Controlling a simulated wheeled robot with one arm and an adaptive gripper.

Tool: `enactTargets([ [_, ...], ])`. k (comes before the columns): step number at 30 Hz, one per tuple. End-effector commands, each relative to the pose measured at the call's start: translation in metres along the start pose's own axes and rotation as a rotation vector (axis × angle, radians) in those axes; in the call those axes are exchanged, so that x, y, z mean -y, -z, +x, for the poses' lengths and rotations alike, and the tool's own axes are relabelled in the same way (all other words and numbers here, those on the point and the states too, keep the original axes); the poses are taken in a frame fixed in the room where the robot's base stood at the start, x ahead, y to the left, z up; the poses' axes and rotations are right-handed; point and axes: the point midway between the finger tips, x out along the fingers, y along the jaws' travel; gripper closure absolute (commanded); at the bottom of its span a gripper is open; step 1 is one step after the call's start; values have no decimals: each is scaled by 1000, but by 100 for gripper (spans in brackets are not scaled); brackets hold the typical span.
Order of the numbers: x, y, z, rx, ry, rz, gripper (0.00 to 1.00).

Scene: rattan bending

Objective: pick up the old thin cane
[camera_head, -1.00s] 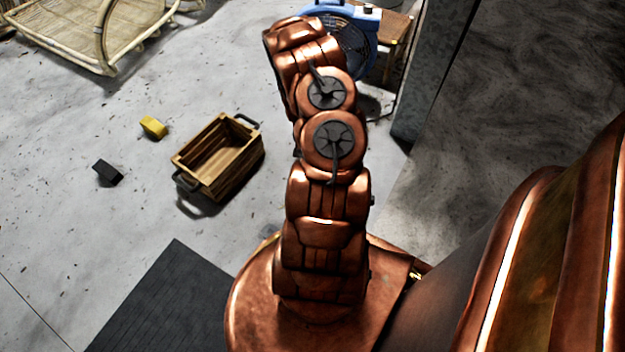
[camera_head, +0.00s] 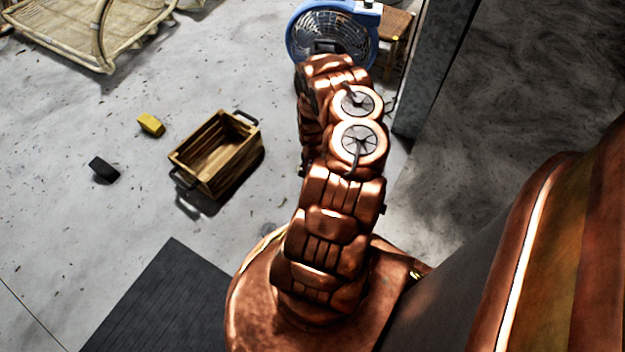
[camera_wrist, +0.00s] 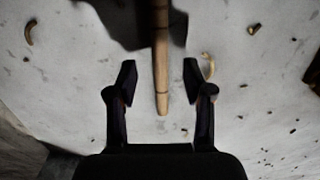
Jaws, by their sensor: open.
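In the wrist view, a pale tan cane (camera_wrist: 161,50) runs from the top edge down to a blunt end between my fingers. I cannot tell from its looks whether it is the old thin one. My gripper (camera_wrist: 159,82) is open, with one dark finger on each side of the cane and a gap on both sides. I cannot tell how far the cane is below the fingers. The cane's far end is out of the wrist view. In the head view, my arm hides the gripper, and I cannot make out the cane.
An open wooden crate (camera_head: 184,162) stands left of my arm, with a yellow block (camera_head: 151,124) and a black block (camera_head: 104,169) beyond it. A blue fan (camera_head: 291,38) stands behind my arm, near a pillar (camera_head: 428,70). A rattan frame (camera_head: 84,58) is at top left. Floor between is clear.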

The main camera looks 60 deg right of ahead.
Motion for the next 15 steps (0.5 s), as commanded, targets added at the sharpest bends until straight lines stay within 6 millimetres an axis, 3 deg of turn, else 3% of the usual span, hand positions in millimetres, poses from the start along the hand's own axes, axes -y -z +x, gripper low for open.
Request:
enactTargets([
  [1,0,-1,13,1,1,0,49],
  [6,0,-1,29,0,2,1,49],
  [15,0,0,32,-2,1,0,49],
])
